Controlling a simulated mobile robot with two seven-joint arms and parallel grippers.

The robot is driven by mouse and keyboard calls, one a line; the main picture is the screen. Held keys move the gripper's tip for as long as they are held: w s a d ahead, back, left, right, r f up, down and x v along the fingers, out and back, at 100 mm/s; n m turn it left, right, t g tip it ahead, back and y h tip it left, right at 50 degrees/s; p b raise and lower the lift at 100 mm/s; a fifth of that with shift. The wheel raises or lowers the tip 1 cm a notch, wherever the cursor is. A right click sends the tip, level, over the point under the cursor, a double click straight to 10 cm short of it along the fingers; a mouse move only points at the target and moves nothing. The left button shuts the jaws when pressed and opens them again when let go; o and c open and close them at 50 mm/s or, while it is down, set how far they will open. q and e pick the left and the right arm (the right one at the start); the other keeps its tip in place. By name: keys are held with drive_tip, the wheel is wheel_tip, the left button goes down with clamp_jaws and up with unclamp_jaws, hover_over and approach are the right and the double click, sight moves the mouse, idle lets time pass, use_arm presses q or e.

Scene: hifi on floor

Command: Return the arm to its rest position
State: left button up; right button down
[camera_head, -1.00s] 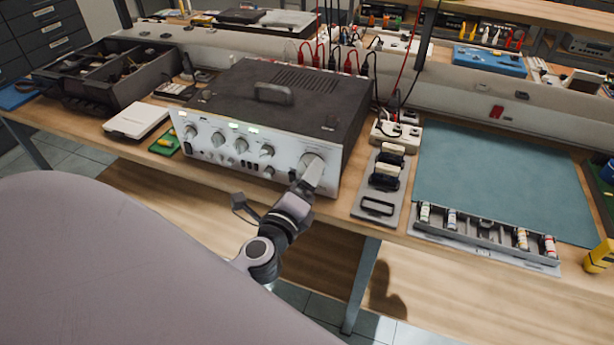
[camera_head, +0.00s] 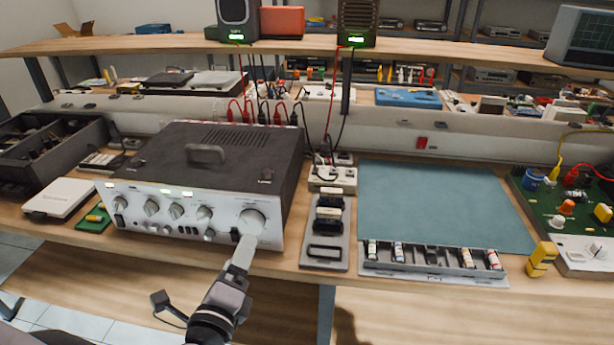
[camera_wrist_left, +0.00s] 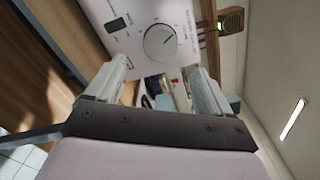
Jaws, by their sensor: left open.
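My left gripper (camera_head: 243,248) is at the front of the hi-fi amplifier (camera_head: 215,150), just below its large round volume knob (camera_head: 251,221). In the left wrist view the two fingers (camera_wrist_left: 160,85) stand wide apart with nothing between them. The silver front panel and the volume knob (camera_wrist_left: 159,42) show beyond the fingertips, the knob clear of both fingers. I cannot tell whether a fingertip touches the panel. My right gripper is not in view.
A white box (camera_head: 59,198) and a dark drawer tray (camera_head: 40,150) stand left. Free floor shows below.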

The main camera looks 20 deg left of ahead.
use_arm(q)
drive_tip(key=s+d+f+n+g+h, duration=0.3)
drive_tip(key=s+f+n, duration=0.2)
drive_tip(key=f+n, duration=0.4)
drive_tip(key=s+d+f+n+g+h, duration=0.3)
drive_tip(key=s+f+n, duration=0.3)
drive_tip(key=f+n, duration=0.3)
drive_tip(key=shift+d+f+n+g, duration=0.2)
drive_tip(key=shift+d+n+g, duration=0.2)
drive_tip(key=shift+d+g, duration=0.25)
